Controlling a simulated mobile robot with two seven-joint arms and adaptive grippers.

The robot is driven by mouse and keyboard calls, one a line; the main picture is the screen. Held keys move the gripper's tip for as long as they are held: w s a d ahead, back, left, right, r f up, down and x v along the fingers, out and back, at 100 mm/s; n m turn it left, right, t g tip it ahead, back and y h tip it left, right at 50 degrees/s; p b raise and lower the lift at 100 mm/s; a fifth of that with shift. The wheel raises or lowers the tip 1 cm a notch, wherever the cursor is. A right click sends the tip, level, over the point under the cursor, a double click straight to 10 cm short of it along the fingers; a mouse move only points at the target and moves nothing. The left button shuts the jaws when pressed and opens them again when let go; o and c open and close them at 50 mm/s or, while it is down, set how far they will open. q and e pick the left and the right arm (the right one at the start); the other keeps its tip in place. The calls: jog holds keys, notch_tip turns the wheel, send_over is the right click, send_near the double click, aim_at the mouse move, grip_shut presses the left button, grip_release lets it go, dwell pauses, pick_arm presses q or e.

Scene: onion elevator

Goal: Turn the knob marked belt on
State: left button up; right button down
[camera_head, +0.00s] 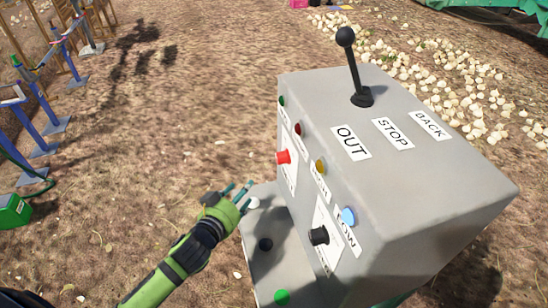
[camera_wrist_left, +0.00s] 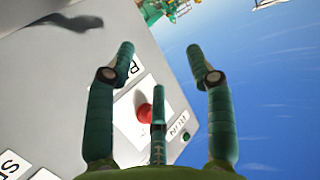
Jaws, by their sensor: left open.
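A red knob (camera_head: 284,157) sits on a white plate on the near-left face of the grey control box (camera_head: 410,180). A black knob (camera_head: 319,236) sits on another plate lower on that face. No label reading belt is legible. My left gripper (camera_head: 240,191) is open and empty, left of the box face between the two knobs in the head view. In the left wrist view the open fingers (camera_wrist_left: 163,62) frame the red knob (camera_wrist_left: 144,113), partly behind the middle finger. I cannot tell its distance from the knob. My right gripper is not in view.
The box top carries a black lever (camera_head: 353,68) and OUT, STOP and BACK labels. Small coloured lamps, including a blue one (camera_head: 348,216), line the face. A grey lower ledge (camera_head: 262,222) juts out below. Dry ground (camera_head: 150,120) to the left is open.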

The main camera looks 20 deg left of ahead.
aim_at(277, 157)
pick_arm(q)
jog(key=w+d+r+m+g+h, duration=0.1)
jog(key=d+r+m+h, duration=0.1)
jog(key=r+m+h, duration=0.1)
jog(key=w+d+r+m+g+h+p, duration=0.1)
jog(key=w+d+r+m+g+h, duration=0.1)
jog(key=h, duration=0.4)
jog(key=w+d+r+m+g+h+p, duration=0.1)
jog(key=w+d+r+m+h, duration=0.1)
jog(key=r+m+h, duration=0.2)
jog(key=shift+w+d+r+m+g+h, duration=0.1)
jog(key=shift+w+r+m+g+h, duration=0.15)
jog(key=shift+m+g+h, duration=0.2)
jog(key=shift+w+d+f, duration=0.1)
jog(key=shift+w+d, duration=0.15)
jog(key=shift+d, duration=0.25)
grip_shut()
